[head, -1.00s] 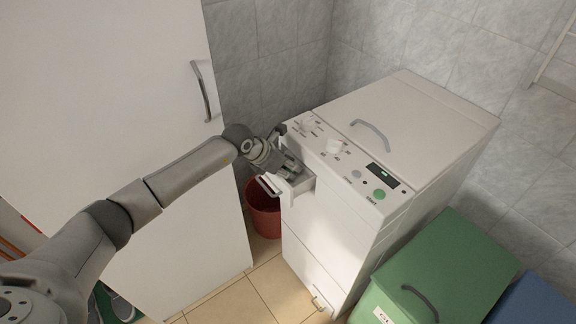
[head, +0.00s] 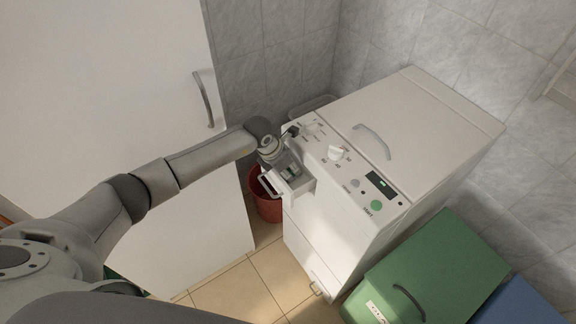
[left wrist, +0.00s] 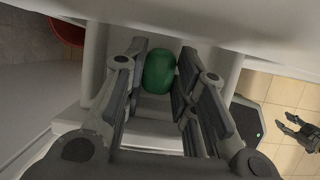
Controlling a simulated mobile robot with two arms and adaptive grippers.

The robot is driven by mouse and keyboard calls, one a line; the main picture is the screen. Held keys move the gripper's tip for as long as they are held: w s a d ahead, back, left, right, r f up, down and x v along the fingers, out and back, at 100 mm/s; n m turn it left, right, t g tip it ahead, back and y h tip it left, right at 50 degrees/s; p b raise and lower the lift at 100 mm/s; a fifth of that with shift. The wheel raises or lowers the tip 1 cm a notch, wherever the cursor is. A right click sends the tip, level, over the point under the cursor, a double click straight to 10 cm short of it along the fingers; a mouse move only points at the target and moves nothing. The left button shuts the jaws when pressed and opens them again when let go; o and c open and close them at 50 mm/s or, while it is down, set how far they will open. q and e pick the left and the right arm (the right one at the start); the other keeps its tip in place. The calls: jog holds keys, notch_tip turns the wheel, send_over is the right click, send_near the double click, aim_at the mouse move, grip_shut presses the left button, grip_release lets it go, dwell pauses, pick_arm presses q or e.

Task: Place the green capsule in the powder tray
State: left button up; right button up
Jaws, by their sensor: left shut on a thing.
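The green capsule (left wrist: 159,71) is between the two fingers of my left gripper (left wrist: 160,85) in the left wrist view. The gripper is shut on it. The powder tray is the pulled-out white drawer (head: 300,187) at the upper left front of the white washing machine. In the head view my left gripper (head: 287,172) points down at this tray. The tray's pale walls show on both sides of the fingers in the left wrist view (left wrist: 97,65). I cannot tell whether the capsule touches the tray floor. My right gripper (left wrist: 298,130) shows at the right edge of the left wrist view, fingers apart and empty.
The washing machine (head: 420,130) has a knob (head: 338,153) and a green button (head: 376,205) on top. A red bin (head: 266,205) stands below the tray. A white cabinet (head: 110,90) is at left. A green lidded box (head: 430,270) and a blue one (head: 530,303) are at right.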

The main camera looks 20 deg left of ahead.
pick_arm(q)
jog(key=shift+d, duration=0.15)
jog(key=shift+d+f, duration=0.15)
jog(key=o, duration=0.8)
pick_arm(e)
jog(key=shift+s+d+f, duration=0.15)
jog(key=shift+s+f, duration=0.05)
jog(key=shift+s, duration=0.05)
jog(key=shift+w, duration=0.1)
pick_arm(q)
jog(key=shift+r, duration=0.55)
jog(key=b+v, duration=0.2)
jog(key=v, duration=0.9)
jog(key=shift+s+r, duration=0.15)
pick_arm(e)
notch_tip(320, 180, down, 2)
jog(key=shift+w+d, duration=0.1)
